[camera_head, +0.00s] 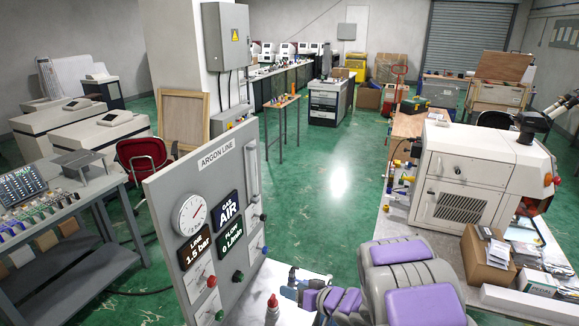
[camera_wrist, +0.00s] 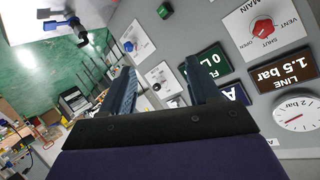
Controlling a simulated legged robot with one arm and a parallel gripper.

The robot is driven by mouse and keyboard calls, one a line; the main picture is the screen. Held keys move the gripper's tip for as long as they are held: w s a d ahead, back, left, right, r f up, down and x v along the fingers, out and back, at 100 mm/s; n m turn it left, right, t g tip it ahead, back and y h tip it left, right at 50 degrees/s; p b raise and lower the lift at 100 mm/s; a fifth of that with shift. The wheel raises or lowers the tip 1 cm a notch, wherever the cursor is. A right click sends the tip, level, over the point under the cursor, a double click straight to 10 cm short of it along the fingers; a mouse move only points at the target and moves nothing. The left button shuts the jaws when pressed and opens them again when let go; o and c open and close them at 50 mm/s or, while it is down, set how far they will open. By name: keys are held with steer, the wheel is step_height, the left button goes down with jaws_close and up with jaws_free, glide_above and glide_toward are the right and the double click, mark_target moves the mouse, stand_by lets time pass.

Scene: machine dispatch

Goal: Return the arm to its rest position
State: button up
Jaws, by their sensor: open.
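My arm, with purple and grey covers, reaches in from the bottom right of the head view and is bent low over a white bench top. My gripper (camera_wrist: 160,85) shows in the wrist view with its two dark fingers spread apart and nothing between them. In the head view my arm's end is small and partly hidden by its own links, close to the grey ARGON LINE panel (camera_head: 210,200). The panel also shows in the wrist view (camera_wrist: 215,30), turned around, with its red knob (camera_wrist: 263,28) and gauge (camera_wrist: 296,113).
A red-capped item (camera_head: 272,303) stands on the white bench near the panel. A beige machine (camera_head: 475,175) and a cardboard box (camera_head: 487,257) occupy the right bench. Green floor (camera_head: 330,200) lies open between the benches. A blue fixture (camera_wrist: 62,24) shows in the wrist view.

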steer(key=d+r+m+h+b, duration=0.15)
steer(key=d+h+b, duration=0.25)
steer(key=d+h, duration=0.6)
steer(key=s+d+r+m+g+h+b, duration=0.2)
steer(key=s+d+b, duration=0.2)
steer(key=s+d, duration=0.65)
steer(key=s+a+g+y+b, duration=0.1)
steer(key=s+a+g, duration=0.3)
steer(key=s, duration=1.2)
steer(key=s+a+f+g+y+b, duration=0.1)
steer(key=s+a+g+b, duration=0.3)
steer(key=s, duration=1.2)
steer(key=shift+a+f+g+b, duration=0.2)
steer(key=shift+f+g+b, duration=0.05)
steer(key=shift+g+b, duration=0.1)
